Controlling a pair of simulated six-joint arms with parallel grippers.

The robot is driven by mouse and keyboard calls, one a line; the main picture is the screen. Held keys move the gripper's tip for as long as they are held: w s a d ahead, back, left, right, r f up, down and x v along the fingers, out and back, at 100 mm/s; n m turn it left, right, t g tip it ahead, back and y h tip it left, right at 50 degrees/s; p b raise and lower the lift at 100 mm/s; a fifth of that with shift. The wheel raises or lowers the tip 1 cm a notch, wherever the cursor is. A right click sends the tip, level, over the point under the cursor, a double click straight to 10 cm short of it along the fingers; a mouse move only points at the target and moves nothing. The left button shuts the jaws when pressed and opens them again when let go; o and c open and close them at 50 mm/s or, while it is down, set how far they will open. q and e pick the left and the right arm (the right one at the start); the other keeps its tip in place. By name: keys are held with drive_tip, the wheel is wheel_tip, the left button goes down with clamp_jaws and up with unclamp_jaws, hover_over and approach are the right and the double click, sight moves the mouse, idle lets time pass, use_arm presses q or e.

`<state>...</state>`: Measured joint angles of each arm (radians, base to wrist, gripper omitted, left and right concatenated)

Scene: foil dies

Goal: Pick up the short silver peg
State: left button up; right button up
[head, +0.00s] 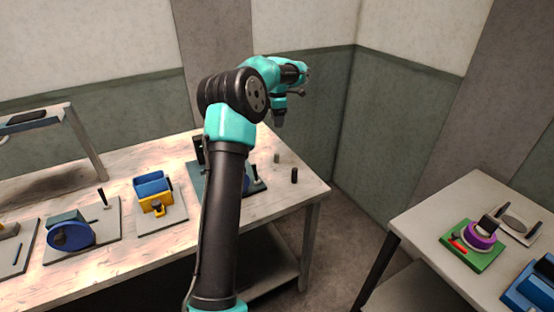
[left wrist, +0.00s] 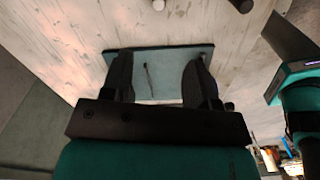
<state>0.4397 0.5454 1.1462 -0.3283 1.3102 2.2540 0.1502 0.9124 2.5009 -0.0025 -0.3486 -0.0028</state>
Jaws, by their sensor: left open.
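A short grey-silver peg (head: 277,158) stands upright near the far right corner of the wooden table. A pale peg (left wrist: 158,5) at the top edge of the left wrist view, partly cut off, looks like the same one. My left gripper (head: 279,122) hangs above the table, higher than the peg and apart from it. In the left wrist view its two dark fingers (left wrist: 160,68) are spread with nothing between them; a teal plate (left wrist: 160,62) with a thin dark rod lies beyond. My right gripper is not in view.
A taller dark peg (head: 294,175) stands near the silver one, close to the table's right edge. The teal plate with its dark fixtures (head: 197,182) is partly hidden by my arm. A blue and yellow fixture (head: 154,189) stands left. A second table (head: 420,222) is at right.

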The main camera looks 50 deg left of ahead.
use_arm(q)
approach(277, 154)
wheel_tip(277, 154, down, 5)
drive_tip(key=shift+s+d+f, duration=0.1)
drive_tip(key=shift+d+f, duration=0.05)
drive_tip(key=shift+f, duration=0.05)
idle(0.4)
drive_tip(key=shift+f, duration=2.6)
clamp_jaws()
